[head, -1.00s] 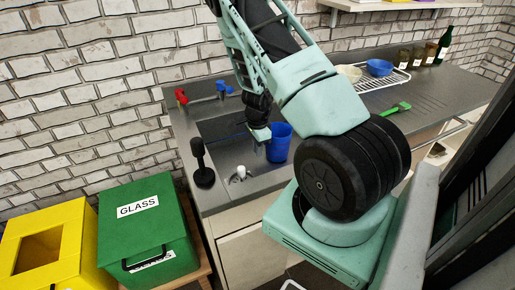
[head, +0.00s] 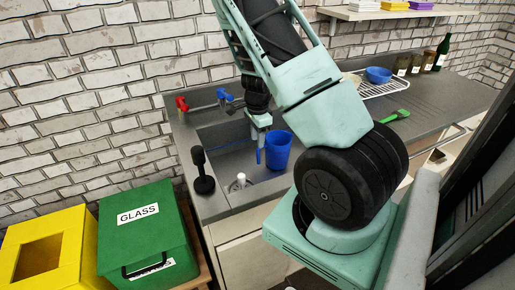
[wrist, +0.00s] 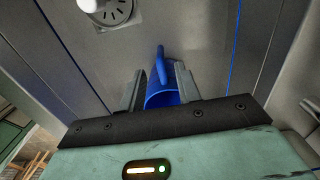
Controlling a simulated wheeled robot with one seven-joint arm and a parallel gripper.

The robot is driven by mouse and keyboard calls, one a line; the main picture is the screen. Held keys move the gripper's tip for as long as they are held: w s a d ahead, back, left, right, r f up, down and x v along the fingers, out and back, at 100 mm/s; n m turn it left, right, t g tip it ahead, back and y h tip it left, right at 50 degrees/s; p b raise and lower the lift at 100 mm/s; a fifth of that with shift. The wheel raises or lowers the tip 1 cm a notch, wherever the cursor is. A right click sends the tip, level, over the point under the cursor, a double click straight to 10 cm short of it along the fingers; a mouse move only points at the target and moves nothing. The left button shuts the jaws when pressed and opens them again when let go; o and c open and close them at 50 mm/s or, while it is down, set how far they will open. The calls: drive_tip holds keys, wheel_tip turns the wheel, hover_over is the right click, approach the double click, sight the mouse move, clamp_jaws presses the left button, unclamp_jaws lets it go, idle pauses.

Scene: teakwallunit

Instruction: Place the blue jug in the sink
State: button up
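The blue jug (head: 278,151) stands upright in the right part of the grey sink basin (head: 225,140) in the head view, its handle to the left. My gripper (head: 262,125) is above the handle side of the jug, at about rim height or higher. In the wrist view the jug (wrist: 162,98) shows between my two fingers (wrist: 160,70), its handle pointing up the picture. The fingers are apart, with gaps on either side of the handle. The lower part of the jug in the wrist view is hidden by the gripper body.
A black plunger-like item (head: 202,172) and a white-topped object (head: 239,182) are at the sink's front left. Red (head: 182,104) and blue (head: 224,96) taps are behind. A drying rack with a blue bowl (head: 378,75) and a green brush (head: 396,115) lie to the right.

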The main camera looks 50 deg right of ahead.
drive_tip(key=shift+r, duration=1.8)
